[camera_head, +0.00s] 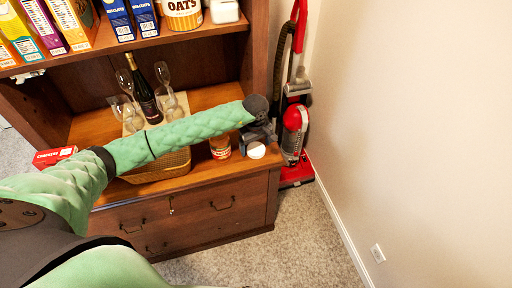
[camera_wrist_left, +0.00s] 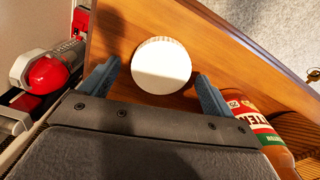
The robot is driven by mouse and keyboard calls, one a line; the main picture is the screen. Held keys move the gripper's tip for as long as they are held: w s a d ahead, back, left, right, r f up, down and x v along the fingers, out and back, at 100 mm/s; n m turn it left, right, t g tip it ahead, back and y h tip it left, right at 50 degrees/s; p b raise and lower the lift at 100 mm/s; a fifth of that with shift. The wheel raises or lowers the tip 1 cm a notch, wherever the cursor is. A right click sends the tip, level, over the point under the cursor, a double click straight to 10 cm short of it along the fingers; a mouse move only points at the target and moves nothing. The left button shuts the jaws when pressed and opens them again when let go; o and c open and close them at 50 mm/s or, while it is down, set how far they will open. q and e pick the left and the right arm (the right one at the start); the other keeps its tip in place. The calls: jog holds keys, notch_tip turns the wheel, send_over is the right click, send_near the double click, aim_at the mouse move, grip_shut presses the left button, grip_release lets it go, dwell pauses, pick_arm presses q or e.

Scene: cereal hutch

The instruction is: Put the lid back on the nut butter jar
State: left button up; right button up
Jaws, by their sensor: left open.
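The white round lid (camera_head: 256,150) lies on the wooden hutch counter near its right front corner. It also shows in the left wrist view (camera_wrist_left: 161,66), between and just beyond my fingertips. The nut butter jar (camera_head: 220,146) stands to the left of the lid, partly hidden by my arm. In the left wrist view the jar (camera_wrist_left: 258,125) has a red, white and green label and sits beside my right-hand finger. My left gripper (camera_wrist_left: 156,88) is open, with nothing between its fingers, and hangs above the lid. My right gripper is not in view.
A wicker tray (camera_head: 158,170) with glasses and a dark bottle (camera_head: 143,97) stands left of the jar. A red vacuum cleaner (camera_head: 294,118) stands right of the hutch. A red crackers box (camera_head: 54,155) lies at left.

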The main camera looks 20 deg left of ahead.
aim_at(255, 147)
pick_arm(q)
jog(key=shift+f, duration=0.3)
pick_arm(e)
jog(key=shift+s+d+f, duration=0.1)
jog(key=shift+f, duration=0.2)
pick_arm(q)
jog(key=c, duration=1)
jog(key=shift+r, duration=0.15)
